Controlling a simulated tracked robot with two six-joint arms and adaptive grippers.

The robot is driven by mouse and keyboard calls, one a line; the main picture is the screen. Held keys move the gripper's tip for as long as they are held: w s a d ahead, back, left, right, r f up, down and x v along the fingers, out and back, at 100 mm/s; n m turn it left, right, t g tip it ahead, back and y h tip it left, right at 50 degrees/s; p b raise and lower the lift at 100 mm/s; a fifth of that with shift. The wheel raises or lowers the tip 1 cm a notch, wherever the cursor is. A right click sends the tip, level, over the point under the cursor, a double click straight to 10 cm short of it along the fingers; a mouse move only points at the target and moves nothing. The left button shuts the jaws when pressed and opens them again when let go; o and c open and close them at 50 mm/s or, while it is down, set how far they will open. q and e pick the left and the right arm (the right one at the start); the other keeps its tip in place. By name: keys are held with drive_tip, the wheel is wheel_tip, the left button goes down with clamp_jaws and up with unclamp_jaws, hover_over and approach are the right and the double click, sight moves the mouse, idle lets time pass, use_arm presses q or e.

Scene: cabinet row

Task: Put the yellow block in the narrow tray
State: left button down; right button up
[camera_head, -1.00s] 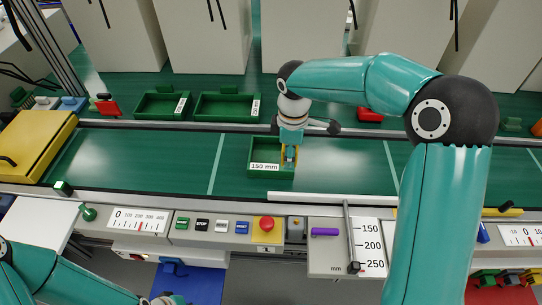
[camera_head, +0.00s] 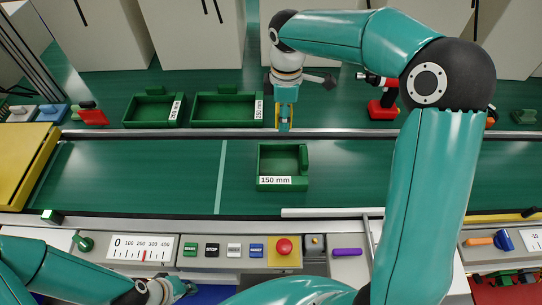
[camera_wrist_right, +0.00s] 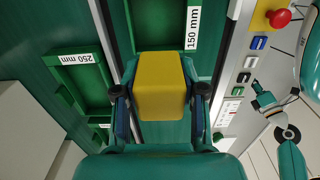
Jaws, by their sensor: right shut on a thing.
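The yellow block (camera_wrist_right: 160,85) is clamped between the fingers of my right gripper (camera_wrist_right: 160,112) in the right wrist view. In the head view my right gripper (camera_head: 284,122) holds it above the rail behind the belt, mostly hidden by the fingers. Two green trays stand behind that rail: a narrower one (camera_head: 154,123) and a wider one (camera_head: 228,122) labelled 250 mm, just left of the gripper. A green 150 mm tray (camera_head: 262,165) lies empty on the belt in front. My left gripper (camera_head: 168,290) is at the bottom left, its jaws unclear.
A control panel with a red stop button (camera_head: 284,247) runs along the front edge. A red-and-black tool (camera_head: 383,105) stands right of my right gripper. A yellow cover (camera_head: 22,160) is at the left. Tall grey cabinets (camera_head: 200,35) stand behind. The belt around the tray is clear.

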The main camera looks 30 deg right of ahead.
drive_tip(key=shift+w+f, duration=0.1)
drive_tip(key=shift+f, duration=0.1)
drive_tip(key=p, duration=0.1)
hover_over(280, 166)
wheel_tip(280, 166, down, 14)
drive_tip(key=shift+f, duration=0.2)
wheel_tip(280, 166, down, 5)
drive_tip(key=shift+r+p, duration=0.1)
drive_tip(key=shift+p, duration=0.2)
drive_tip(key=shift+f, duration=0.25)
drive_tip(key=o, duration=1.2)
drive_tip(key=shift+c, duration=0.2)
drive_tip(key=shift+o, duration=0.2)
drive_tip(key=shift+r, duration=0.1)
